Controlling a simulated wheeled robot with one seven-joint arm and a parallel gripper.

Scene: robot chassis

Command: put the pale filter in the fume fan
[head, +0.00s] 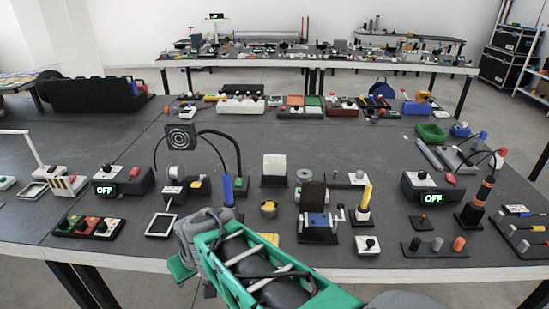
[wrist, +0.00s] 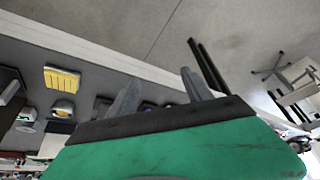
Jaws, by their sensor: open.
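The fume fan (head: 181,136) looks to be the dark square with a ringed guard, raised above the bench left of centre. A pale cream panel (head: 274,165), possibly the pale filter, stands upright on a dark base near mid-bench. A light-edged square frame (head: 161,225) lies lower left; I cannot tell whether it is the filter. My gripper (wrist: 160,92) is open in the wrist view, with two grey fingers apart and nothing seen between them. In the head view my arm reaches in at the front edge, and its fingertips do not show clearly.
A yellow-topped block (wrist: 62,79) shows in the wrist view. A blue upright (head: 228,190), a blue device with a dark panel (head: 317,222) and a yellow-handled tool (head: 366,197) crowd the front. Control boxes reading OFF (head: 124,181) stand left and right. The bench behind mid-bench is clearer.

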